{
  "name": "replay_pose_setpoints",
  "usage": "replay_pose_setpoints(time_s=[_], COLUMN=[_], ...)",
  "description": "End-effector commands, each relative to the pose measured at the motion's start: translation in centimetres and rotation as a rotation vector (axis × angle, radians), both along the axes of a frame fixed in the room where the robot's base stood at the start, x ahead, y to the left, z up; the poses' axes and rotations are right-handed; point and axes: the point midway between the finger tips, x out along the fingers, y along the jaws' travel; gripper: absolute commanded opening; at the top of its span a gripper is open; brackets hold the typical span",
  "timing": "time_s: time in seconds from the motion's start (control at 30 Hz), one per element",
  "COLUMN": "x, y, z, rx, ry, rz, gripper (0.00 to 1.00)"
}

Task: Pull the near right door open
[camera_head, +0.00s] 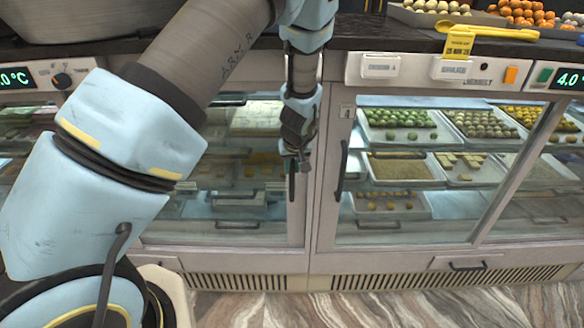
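A glass door (430,233) in a pale frame stands right of my gripper, with a dark vertical handle (341,171) along its left edge. It looks shut. Another glass door (232,238) is behind and left of my arm. A dark vertical handle (291,188) shows at that door's right edge, just below my gripper. I cannot tell which door is the near right one. My gripper (293,163) points down in front of the left door's right edge, left of the right door's handle. Its fingers are small and dark, so I cannot tell their opening or whether they touch the handle below.
Trays of sweets (398,133) sit on shelves behind the glass. The dark counter top (400,38) above holds more trays and a yellow scoop (474,30). A small drawer or panel handle (467,266) is low on the right. The marbled floor (400,307) in front is clear.

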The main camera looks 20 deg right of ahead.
Motion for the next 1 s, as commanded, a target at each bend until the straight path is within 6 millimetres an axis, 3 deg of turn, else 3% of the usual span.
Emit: replay_pose_setpoints(time_s=[0.2,1.0], x=[0.0,-0.01], y=[0.0,0.0], z=[0.01,0.03], rx=[0.0,0.0], ry=[0.0,0.0], rz=[0.0,0.0], gripper=[0.0,0.0])
